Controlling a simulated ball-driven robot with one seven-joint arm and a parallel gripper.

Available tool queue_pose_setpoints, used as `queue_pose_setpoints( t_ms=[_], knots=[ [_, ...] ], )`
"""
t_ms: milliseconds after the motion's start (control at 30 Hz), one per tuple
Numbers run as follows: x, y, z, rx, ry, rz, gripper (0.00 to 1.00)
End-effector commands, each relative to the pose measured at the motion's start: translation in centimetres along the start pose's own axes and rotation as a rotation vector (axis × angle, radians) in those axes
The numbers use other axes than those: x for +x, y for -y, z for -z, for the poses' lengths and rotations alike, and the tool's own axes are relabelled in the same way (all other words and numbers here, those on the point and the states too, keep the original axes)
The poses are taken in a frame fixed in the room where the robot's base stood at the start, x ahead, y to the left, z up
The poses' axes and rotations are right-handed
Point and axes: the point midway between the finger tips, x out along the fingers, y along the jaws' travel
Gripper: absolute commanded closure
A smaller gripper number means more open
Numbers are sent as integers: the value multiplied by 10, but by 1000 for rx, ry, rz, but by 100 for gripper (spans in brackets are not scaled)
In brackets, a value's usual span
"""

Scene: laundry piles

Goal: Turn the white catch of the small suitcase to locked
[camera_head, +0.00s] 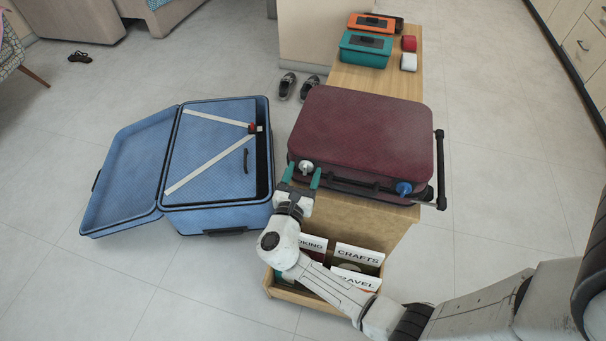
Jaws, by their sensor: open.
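The small suitcase (362,125) is dark red and lies shut on the wooden bench. Its white catch (306,167) is on the front side near the left corner. A blue catch (404,188) is on the same side near the right corner, with a dark handle (352,184) between them. My gripper (301,176) has two teal fingers and is open at the front left corner of the suitcase. The fingertips are close to the white catch, one on each side in the picture. I cannot tell whether they touch it or how the catch is turned.
A large blue suitcase (120,190) lies open on the floor to the left. A box of labelled cards (289,294) stands below the bench front (375,222). Teal (365,50) and orange (370,24) cases sit at the bench's far end. Shoes (287,85) lie behind.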

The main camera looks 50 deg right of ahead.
Motion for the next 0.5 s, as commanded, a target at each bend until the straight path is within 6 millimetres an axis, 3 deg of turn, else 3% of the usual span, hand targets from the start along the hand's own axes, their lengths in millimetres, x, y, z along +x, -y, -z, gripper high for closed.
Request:
queue_pose_setpoints(
  t_ms=[233, 500],
  knots=[
    [0, 0, 0, 0, 0, 0, 36],
    [0, 0, 0, 0, 0, 0, 61]
  ],
)
